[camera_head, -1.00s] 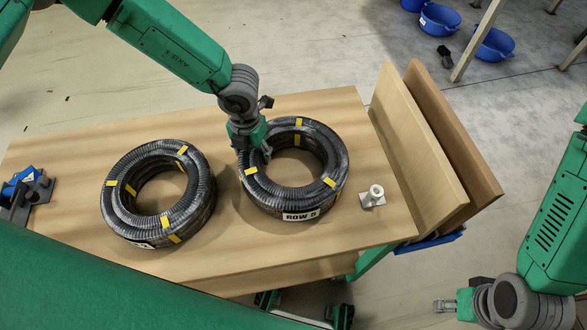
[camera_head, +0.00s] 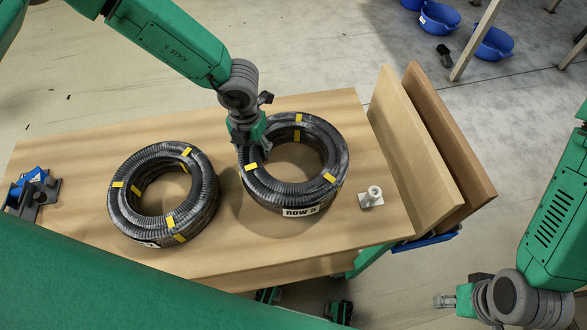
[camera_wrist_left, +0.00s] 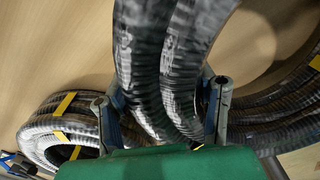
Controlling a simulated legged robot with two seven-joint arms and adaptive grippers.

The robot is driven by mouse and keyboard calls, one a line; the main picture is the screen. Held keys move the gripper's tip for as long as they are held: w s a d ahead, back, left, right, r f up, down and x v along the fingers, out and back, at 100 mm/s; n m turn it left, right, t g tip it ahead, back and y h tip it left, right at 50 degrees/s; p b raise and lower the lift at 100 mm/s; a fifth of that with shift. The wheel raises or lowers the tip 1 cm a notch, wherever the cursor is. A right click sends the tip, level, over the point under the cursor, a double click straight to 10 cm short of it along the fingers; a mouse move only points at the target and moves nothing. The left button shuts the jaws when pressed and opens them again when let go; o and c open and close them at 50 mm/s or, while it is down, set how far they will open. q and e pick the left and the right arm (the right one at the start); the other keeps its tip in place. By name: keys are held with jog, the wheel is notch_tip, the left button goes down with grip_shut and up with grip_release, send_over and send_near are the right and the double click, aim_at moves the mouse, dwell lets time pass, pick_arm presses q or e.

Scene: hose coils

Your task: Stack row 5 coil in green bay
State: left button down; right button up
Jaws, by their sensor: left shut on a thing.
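The black coil labelled ROW 5 (camera_head: 300,212), with yellow tape bands, is at the right of the wooden table in the head view. My left gripper (camera_head: 252,152) is shut on the left side of its ring. In the left wrist view the fingers (camera_wrist_left: 165,105) sit on either side of the hose strands (camera_wrist_left: 185,60). A second taped coil (camera_head: 198,172) lies to the left, its label mostly turned out of sight; it also shows in the left wrist view (camera_wrist_left: 40,125). My right gripper (camera_head: 447,301) is at the lower right, away from the table and too small to read. No green bay is recognisable.
A small metal fitting (camera_head: 371,197) stands on the table (camera_head: 250,262) right of the ROW 5 coil. Two upright wooden boards (camera_head: 425,160) stand past the right edge. A blue and grey item (camera_head: 38,188) sits at the left end. Blue tubs (camera_head: 440,20) are on the floor behind.

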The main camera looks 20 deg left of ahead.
pick_arm(q)
jog(key=shift+r+p, duration=0.75)
jog(key=shift+r, duration=0.35)
jog(key=shift+r+p, duration=0.3)
jog(key=shift+r, duration=0.7)
jog(key=c, duration=1.6)
grip_release()
jog(key=c, duration=0.7)
